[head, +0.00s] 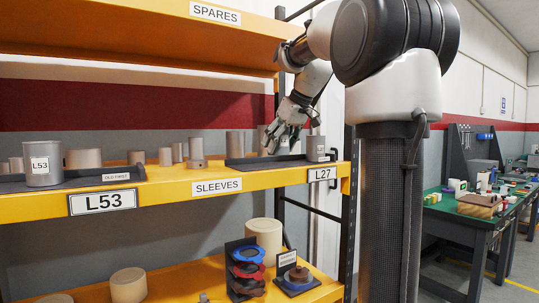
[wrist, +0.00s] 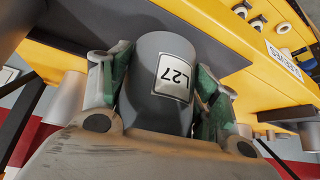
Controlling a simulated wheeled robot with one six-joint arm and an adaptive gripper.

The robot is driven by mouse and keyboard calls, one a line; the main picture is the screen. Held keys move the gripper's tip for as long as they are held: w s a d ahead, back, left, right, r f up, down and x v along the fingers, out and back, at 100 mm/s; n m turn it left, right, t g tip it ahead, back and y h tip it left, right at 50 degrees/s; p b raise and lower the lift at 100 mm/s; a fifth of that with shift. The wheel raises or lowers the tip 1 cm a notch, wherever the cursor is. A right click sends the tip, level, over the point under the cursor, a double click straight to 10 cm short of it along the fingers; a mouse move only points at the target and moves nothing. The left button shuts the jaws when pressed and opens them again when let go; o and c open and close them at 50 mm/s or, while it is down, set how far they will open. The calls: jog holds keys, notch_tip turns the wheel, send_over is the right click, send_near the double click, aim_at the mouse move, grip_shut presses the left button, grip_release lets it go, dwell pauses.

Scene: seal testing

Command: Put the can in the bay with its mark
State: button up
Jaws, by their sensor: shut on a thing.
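The grey can (wrist: 152,62) with a white L27 label sits between the green-padded fingers of my gripper (wrist: 160,95) in the wrist view. The fingers are shut on its sides. In the head view my gripper (head: 285,135) is low over the dark tray (head: 238,166) at the right of the middle shelf. Whether the held can touches the tray is unclear.
A can marked L53 (head: 43,163) stands at the left, above the L53 mark (head: 102,202). Several plain grey cylinders stand between the bays, one (head: 235,145) close to my gripper. The spares shelf (head: 150,35) is overhead. A black upright (head: 348,200) bounds the right.

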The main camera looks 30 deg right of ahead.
aim_at(270, 165)
jog(key=w, duration=0.2)
jog(key=w+a, duration=0.1)
jog(key=w, duration=0.1)
jog(key=shift+f, duration=1.75)
jog(key=o, duration=1.4)
jog(key=v, duration=1.2)
jog(key=shift+s+d, duration=0.1)
jog(key=shift+s, duration=0.05)
jog(key=s+a+f+m, duration=0.1)
jog(key=s+a+f, duration=0.2)
jog(key=s+f, duration=0.5)
jog(key=s+a+f+g+h, duration=0.1)
jog(key=s+a+f, duration=0.1)
jog(key=s+f, duration=0.6)
jog(key=s+a+f+m+g, duration=0.1)
jog(key=s+a+f, duration=0.2)
jog(key=s+f, duration=0.5)
jog(key=shift+s+a+f+m, duration=0.1)
jog(key=shift+a+f+m, duration=0.05)
jog(key=shift+f, duration=0.9)
jog(key=shift+s+a+f+m, duration=0.1)
jog(key=shift+a+f+m, duration=0.1)
jog(key=shift+f, duration=0.9)
